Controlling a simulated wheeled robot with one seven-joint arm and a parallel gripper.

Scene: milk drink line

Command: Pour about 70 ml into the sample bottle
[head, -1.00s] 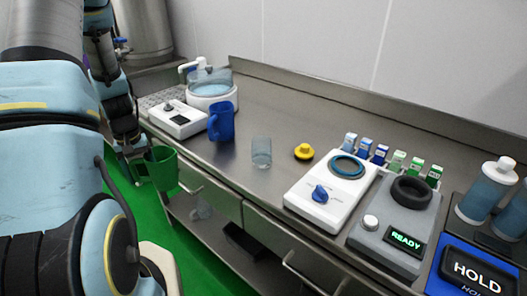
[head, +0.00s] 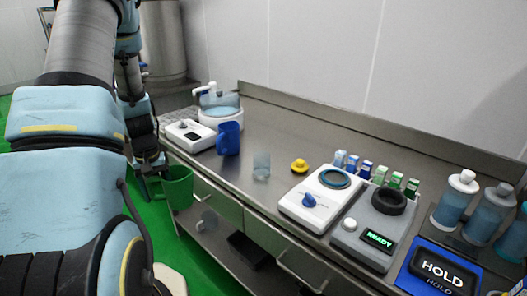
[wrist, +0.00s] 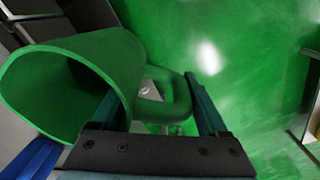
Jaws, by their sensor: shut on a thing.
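A green jug (head: 178,188) is held by its handle in my gripper (head: 152,172), beside the counter's front edge at left. In the wrist view the jug (wrist: 125,58) is at left, its handle between the fingers of my gripper (wrist: 155,100). I see green inner wall and no liquid in it. A clear, open cylindrical vessel (head: 262,167) stands on the counter, apart from the jug; I cannot tell whether it is the sample bottle. A yellow cap-like piece (head: 299,166) lies to its right. Filled bottles with white caps (head: 455,200) stand at far right.
A blue jug (head: 228,139) stands near the counter's left end, by a white device (head: 190,135) and a round basin (head: 219,116). A white device with a blue knob (head: 318,200), a grey READY device (head: 368,235) and a blue HOLD panel (head: 440,272) line the right side.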

